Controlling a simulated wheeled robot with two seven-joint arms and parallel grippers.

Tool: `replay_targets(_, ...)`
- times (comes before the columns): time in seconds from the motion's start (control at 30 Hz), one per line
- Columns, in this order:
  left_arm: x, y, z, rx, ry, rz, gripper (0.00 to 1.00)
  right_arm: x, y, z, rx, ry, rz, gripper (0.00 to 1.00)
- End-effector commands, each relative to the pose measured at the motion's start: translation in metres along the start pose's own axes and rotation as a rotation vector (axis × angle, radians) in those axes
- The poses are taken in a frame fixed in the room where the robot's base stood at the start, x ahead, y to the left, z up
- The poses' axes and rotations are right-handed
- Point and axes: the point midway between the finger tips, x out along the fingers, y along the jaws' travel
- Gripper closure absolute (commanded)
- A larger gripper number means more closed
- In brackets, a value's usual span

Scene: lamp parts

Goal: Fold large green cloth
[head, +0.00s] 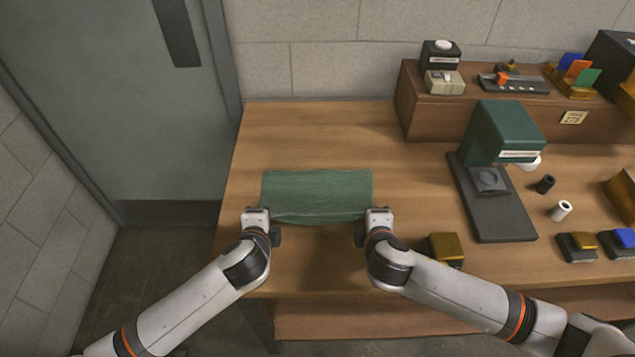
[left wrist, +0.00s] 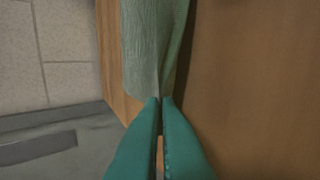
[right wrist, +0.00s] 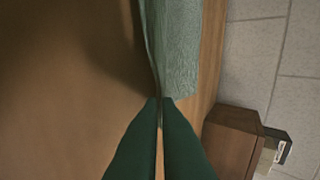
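The large green cloth (head: 316,194) lies on the left part of the table as a wide rectangle, its near edge between my two grippers. My left gripper (head: 262,220) is at its near left corner; in the left wrist view the fingertips (left wrist: 160,100) are closed together on the corner of the cloth (left wrist: 150,45). My right gripper (head: 375,218) is at its near right corner; in the right wrist view the fingertips (right wrist: 160,100) are closed on the cloth's edge (right wrist: 178,50). The near edge looks slightly raised off the table, with a shadow beside it.
A green lamp-like device (head: 503,132) on a dark base stands right of the cloth. A yellow-topped block (head: 445,247) sits near my right forearm. A wooden riser (head: 425,115) with several small items stands at the back right. The table behind the cloth (head: 315,130) is clear.

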Motion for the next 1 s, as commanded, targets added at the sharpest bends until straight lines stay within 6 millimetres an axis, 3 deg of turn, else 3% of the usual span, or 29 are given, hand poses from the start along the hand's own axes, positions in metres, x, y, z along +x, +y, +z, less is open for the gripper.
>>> replay_targets(0.07,0.000,0.000,0.000,0.000,0.000,0.000,1.00,0.000,0.000,0.000,0.000,0.001,0.000,1.00)
replay_targets(0.1,0.000,0.000,0.000,0.000,0.000,-0.001,0.91,0.000,0.000,0.000,0.000,0.001,0.001,0.91)
replay_targets(0.3,0.000,0.000,0.000,0.000,0.001,-0.001,0.60,0.000,0.000,0.000,0.000,0.001,0.001,0.60)
replay_targets(0.67,-0.006,0.005,0.000,-0.001,0.000,0.000,0.60,-0.006,-0.004,0.000,0.001,0.000,0.001,0.60)
replay_targets(1.0,-0.055,0.026,0.001,-0.001,-0.002,0.000,0.60,-0.055,-0.025,-0.001,0.001,-0.001,0.001,0.60)
